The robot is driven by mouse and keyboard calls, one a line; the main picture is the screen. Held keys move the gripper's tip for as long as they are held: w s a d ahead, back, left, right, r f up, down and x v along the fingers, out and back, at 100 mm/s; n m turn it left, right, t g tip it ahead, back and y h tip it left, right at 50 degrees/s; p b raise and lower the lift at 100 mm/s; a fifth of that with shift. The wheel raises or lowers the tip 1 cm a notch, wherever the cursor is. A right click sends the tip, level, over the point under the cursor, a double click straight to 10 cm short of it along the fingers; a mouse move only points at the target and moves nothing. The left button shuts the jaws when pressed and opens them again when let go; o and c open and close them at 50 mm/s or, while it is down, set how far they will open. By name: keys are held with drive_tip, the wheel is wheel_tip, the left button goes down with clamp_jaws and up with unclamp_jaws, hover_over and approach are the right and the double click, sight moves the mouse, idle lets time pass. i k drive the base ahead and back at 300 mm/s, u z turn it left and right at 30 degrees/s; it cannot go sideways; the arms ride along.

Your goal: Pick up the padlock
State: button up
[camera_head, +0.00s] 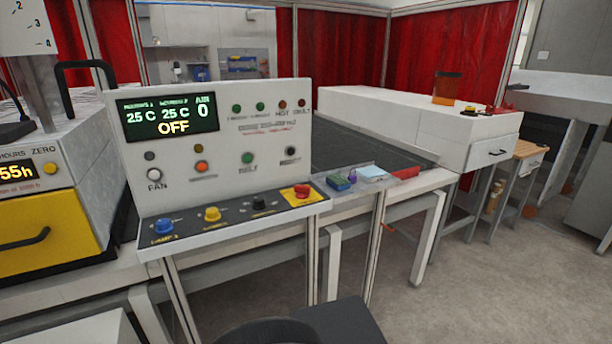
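I cannot make out a padlock for certain at this size. A clear shelf (330,203) to the right of the control panel holds small things: a green and blue block (339,183), a small purple item (352,175) and a light blue sheet or pad (373,173). The purple item could be the padlock, but it is too small to tell. My gripper is not in view. A dark part at the bottom edge seems to be mine.
A yellow-drawer machine (40,228) is at left. A white cabinet (400,118) and a wooden-topped table (527,149) stand at right. The floor (500,290) at lower right is clear.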

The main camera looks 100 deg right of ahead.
sight(353, 178)
drive_tip(key=u, duration=0.3)
drive_tip(key=i, duration=0.75)
drive_tip(key=z, duration=4.65)
drive_tip(key=i, duration=0.5)
drive_tip(key=z, duration=0.1)
drive_tip(key=k, duration=1.25)
drive_tip(key=z, duration=0.65)
drive_tip(key=i, duration=0.8)
drive_tip(key=z, duration=0.5)
drive_tip(key=i, duration=0.9)
drive_tip(key=u, duration=0.15)
